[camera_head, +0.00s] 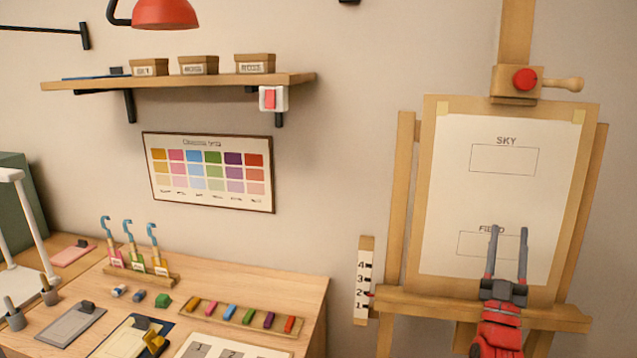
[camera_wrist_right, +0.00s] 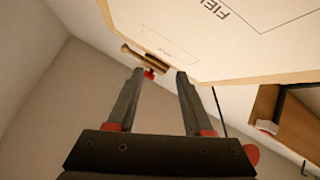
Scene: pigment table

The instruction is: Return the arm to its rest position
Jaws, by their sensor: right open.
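My right gripper (camera_head: 508,232) is open and empty, raised in front of the lower part of the easel in the head view. Its two dark fingers overlap the box marked FIELD (camera_head: 470,243) in the picture. In the right wrist view the open fingers (camera_wrist_right: 157,75) point up, with nothing between them except the distant easel knob and background. The paper (camera_head: 455,190) on the easel board also has an empty box marked SKY (camera_head: 503,160). My left gripper is not in view.
The easel (camera_head: 397,230) stands at the right. A wooden table (camera_head: 290,290) at lower left carries a row of coloured pigment sticks (camera_head: 230,312), a rack of small bottles (camera_head: 140,272) and pads. A shelf (camera_head: 200,82) with several boxes and a red switch (camera_head: 270,98) hangs on the wall.

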